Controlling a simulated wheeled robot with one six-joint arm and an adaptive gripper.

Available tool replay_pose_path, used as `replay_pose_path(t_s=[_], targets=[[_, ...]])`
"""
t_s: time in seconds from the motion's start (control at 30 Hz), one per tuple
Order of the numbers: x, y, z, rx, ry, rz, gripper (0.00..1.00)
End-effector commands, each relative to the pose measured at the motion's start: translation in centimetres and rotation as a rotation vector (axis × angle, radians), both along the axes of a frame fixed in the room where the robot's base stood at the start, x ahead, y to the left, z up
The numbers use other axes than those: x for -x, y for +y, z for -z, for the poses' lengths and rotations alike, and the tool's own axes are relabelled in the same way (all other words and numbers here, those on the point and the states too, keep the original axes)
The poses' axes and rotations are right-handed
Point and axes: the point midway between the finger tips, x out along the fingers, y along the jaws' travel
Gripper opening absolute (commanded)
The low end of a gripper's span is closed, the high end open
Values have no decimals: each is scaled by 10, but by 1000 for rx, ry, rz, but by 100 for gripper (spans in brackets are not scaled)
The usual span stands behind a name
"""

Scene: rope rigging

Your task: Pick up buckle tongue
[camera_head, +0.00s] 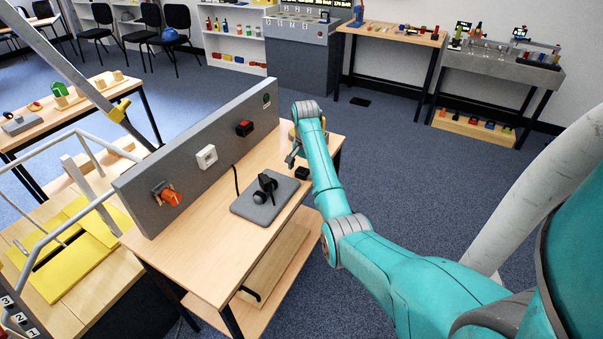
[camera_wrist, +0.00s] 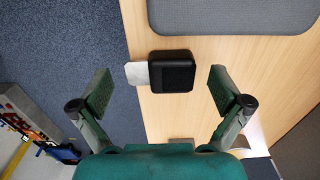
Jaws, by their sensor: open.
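The buckle tongue (camera_wrist: 171,72) is a black block with a flat pale metal plate on its left side in the wrist view. It lies on the wooden table, the plate reaching to the table's edge. In the head view it shows as a small black block (camera_head: 302,173) just below my gripper (camera_head: 292,157). In the wrist view my gripper (camera_wrist: 160,90) is open and empty. One finger is left of the plate and one right of the black block, both apart from it. I cannot tell the height between fingers and tongue.
A grey pad (camera_head: 263,203) with a black headset-like object (camera_head: 266,187) lies on the same table (camera_head: 215,252), left of the tongue. A grey upright panel (camera_head: 183,173) with a red block, a white socket and an orange-red part runs along the table's back.

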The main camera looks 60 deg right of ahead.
Motion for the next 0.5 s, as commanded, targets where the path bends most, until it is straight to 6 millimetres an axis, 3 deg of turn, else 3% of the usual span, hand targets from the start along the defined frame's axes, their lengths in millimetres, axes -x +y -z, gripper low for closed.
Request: replay_pose_path(t_s=[0.13,0.4,0.5], targets=[[0,0,0,0,0,0,100],[0,0,0,0,0,0,32],[0,0,0,-1,1,0,13]])
